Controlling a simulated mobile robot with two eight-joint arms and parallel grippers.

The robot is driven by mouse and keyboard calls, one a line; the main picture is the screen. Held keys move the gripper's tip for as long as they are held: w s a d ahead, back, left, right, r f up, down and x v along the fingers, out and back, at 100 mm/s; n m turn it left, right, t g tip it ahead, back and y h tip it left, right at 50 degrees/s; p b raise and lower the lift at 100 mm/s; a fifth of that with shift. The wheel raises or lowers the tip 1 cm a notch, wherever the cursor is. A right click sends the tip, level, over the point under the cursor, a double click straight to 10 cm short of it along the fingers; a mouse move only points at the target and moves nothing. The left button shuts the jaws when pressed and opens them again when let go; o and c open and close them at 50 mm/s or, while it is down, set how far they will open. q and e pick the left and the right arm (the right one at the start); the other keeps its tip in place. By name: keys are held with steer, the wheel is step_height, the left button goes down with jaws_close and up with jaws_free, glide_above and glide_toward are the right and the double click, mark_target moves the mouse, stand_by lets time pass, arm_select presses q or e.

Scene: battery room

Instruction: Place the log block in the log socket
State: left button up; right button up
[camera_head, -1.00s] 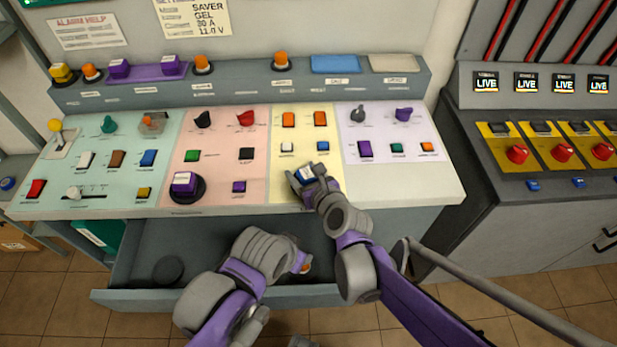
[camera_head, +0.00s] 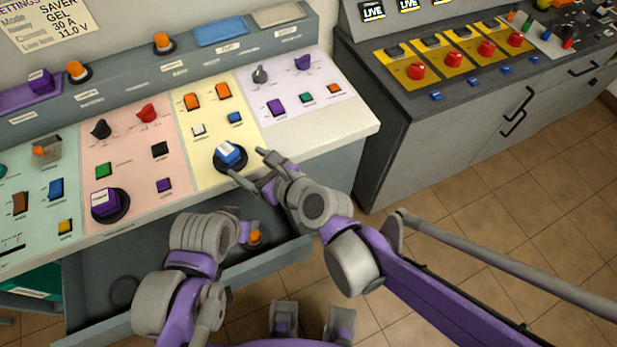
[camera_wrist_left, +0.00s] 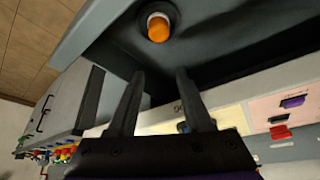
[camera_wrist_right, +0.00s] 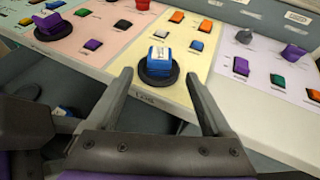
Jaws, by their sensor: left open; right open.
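A blue block with a white label on top (camera_head: 230,153) sits upright in a round black socket (camera_head: 221,168) on the yellow panel.
The open drawer (camera_head: 95,318) juts out below the console. A purple block (camera_head: 105,202) sits in another round socket on the pink panel. A back ledge holds orange (camera_head: 162,41) and purple (camera_head: 41,80) blocks. A grey cabinet (camera_head: 430,130) with red knobs stands right.

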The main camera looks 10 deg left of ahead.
steer(key=s+d+f+n+g+h, duration=0.1)
steer(key=s+d+f+n+h, duration=0.1)
steer(key=d+n, duration=0.6)
steer(key=s+d+f+n+h, duration=0.3)
steer(key=s+d+n+h, duration=0.2)
steer(key=d, duration=0.9)
steer(key=s+d+f+n+g+h, duration=0.1)
steer(key=s+d+f+n+h, duration=0.2)
steer(key=d+n, duration=0.9)
steer(key=shift+s+g+h, duration=0.15)
steer(key=shift+g+h, duration=0.15)
steer(key=shift+h, duration=0.1)
steer(key=shift+d+f, duration=0.1)
